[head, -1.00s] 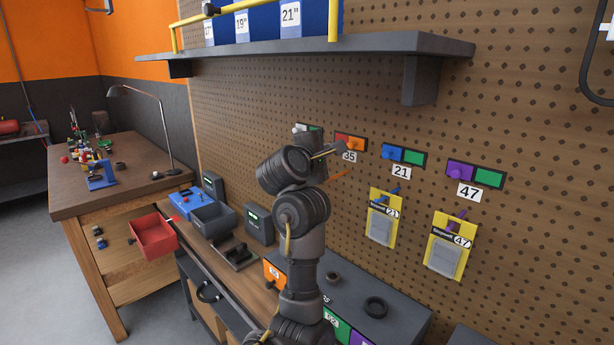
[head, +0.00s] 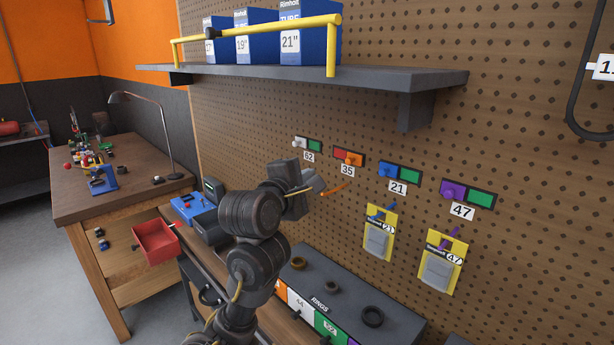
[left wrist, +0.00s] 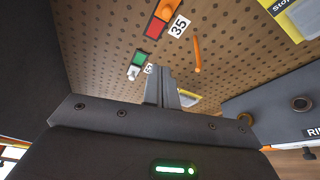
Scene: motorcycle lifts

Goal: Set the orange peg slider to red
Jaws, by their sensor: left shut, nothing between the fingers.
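The orange peg's slider (head: 349,157) is on the pegboard above label 35. Its orange knob (head: 352,160) is at the right end, and red shows on the left. The left wrist view also shows this slider, with the red field (left wrist: 154,28) and the orange knob (left wrist: 166,8). The orange peg (head: 335,189) sticks out below the label. My left gripper (head: 314,186) is shut and empty, below and left of the slider and apart from it. Its fingers also show in the left wrist view (left wrist: 172,90). My right gripper is out of view.
Sliders 62 (head: 308,144), 21 (head: 400,172) and 47 (head: 467,193) show green. Yellow tags (head: 379,232) hang on the blue and purple pegs. A shelf (head: 330,79) with boxes juts out above. A rings cabinet (head: 340,293) stands below.

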